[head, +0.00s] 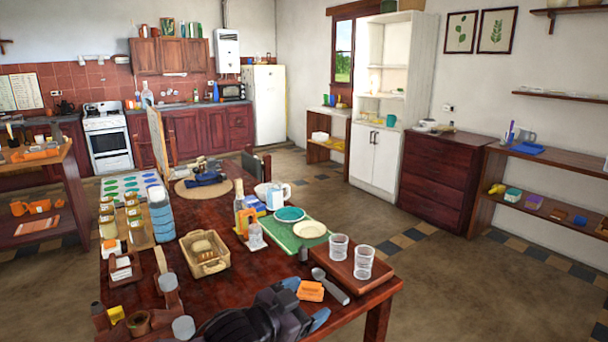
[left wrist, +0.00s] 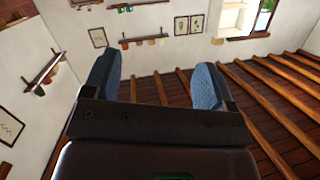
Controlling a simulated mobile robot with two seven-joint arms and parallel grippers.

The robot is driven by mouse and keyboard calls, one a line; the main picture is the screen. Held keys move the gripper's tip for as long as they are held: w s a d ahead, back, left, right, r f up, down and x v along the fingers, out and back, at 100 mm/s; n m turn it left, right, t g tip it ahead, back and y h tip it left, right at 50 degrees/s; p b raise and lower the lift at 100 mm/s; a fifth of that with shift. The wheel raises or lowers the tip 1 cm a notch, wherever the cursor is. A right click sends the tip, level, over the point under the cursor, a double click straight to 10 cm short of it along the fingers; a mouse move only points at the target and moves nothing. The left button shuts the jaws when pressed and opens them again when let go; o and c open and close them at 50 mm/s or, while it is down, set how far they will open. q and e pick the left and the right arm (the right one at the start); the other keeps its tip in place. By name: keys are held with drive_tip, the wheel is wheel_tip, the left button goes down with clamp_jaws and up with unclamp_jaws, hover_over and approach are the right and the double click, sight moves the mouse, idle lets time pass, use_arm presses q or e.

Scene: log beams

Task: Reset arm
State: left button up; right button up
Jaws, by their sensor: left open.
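My left gripper (head: 306,302) is at the near edge of the table in the head view, black with blue finger pads. It is open, with its fingers apart. It also shows in the left wrist view (left wrist: 156,80), open, with nothing between the blue fingers. My right gripper is in neither view.
The dark wooden table (head: 225,285) is crowded. A wooden board (head: 382,279) with two glasses, a grey scoop (head: 331,288), a wicker basket (head: 204,263), bottles and jars stand on it. A green mat (head: 284,241) holds a plate and bowl. Open floor (head: 455,285) lies to the right.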

use_arm(q)
drive_tip(key=s+a+f+n+t+y, duration=0.1)
drive_tip(key=s+a+f+n+y, duration=0.3)
drive_tip(key=a, duration=0.3)
drive_tip(key=s+a+f+n+t+y, duration=0.1)
drive_tip(key=s+a+f, duration=0.2)
drive_tip(key=a+f, duration=0.35)
drive_tip(key=s+a+f+n+t+y, duration=0.1)
drive_tip(key=s+a+f+n+y, duration=0.25)
drive_tip(key=a, duration=0.35)
drive_tip(key=s+a+f+n+g+y, duration=0.1)
drive_tip(key=s+a+f, duration=0.2)
drive_tip(key=s+f, duration=0.3)
drive_tip(key=s+a+f+n+g+y, duration=0.1)
drive_tip(key=s+a+f, duration=0.3)
drive_tip(key=s, duration=0.6)
wheel_tip(320, 180, down, 2)
drive_tip(key=shift+s+a+g+y, duration=0.2)
drive_tip(key=shift+s+g+y, duration=0.1)
drive_tip(key=shift+g+y, duration=0.2)
drive_tip(key=shift+n, duration=0.25)
